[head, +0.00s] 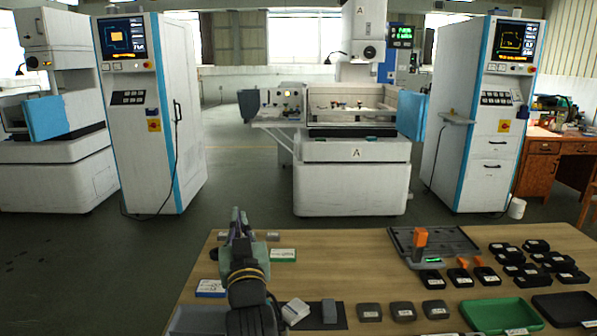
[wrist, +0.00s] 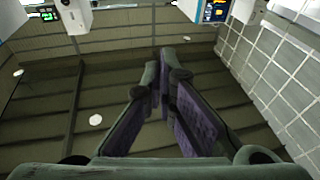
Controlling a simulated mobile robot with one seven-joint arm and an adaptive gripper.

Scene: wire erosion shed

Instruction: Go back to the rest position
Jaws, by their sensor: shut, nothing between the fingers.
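My gripper (head: 237,216) is raised over the left part of the wooden table (head: 345,262), with my arm folded behind it. In the wrist view the two dark, purple-padded fingers of my gripper (wrist: 162,75) come together at their tips, with nothing held between them. The fingers point away from the tabletop, and no table object shows in the wrist view.
A green-and-white box (head: 283,255) and a blue-and-white box (head: 210,288) lie near my arm. A grey tray (head: 462,243), an orange-handled tool (head: 420,238), several black blocks and a green bin (head: 500,314) are at right. Machines stand beyond open floor.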

